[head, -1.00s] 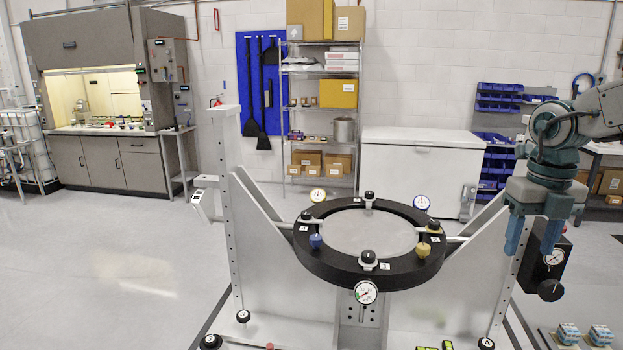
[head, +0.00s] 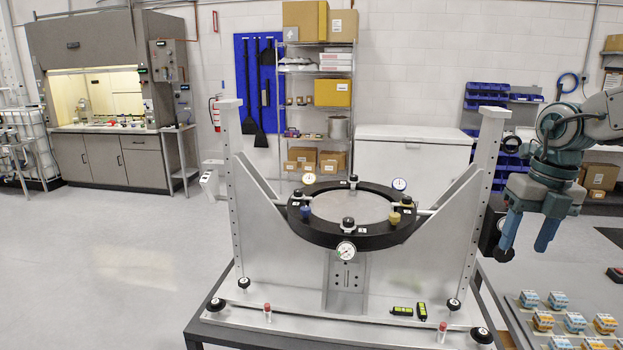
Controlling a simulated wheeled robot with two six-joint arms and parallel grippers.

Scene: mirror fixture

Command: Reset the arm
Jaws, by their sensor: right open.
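My right gripper (head: 527,246) hangs at the right, its two blue fingers pointing down and spread apart. It is open with nothing between the fingers. It is in front of a black box (head: 490,232) on the right side of the mirror fixture (head: 262,232) and hides part of it. The fixture has a black ring (head: 322,236) around a round mirror (head: 350,206), held between two upright plates. Dials and knobs sit around the ring. My left gripper is not in view.
A dark-edged table (head: 196,322) carries the fixture. Several small blue, white and orange blocks (head: 574,322) lie at the lower right. Two yellow-green levels (head: 402,311) and red-capped pins (head: 267,312) are on the fixture base. The floor at left is clear.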

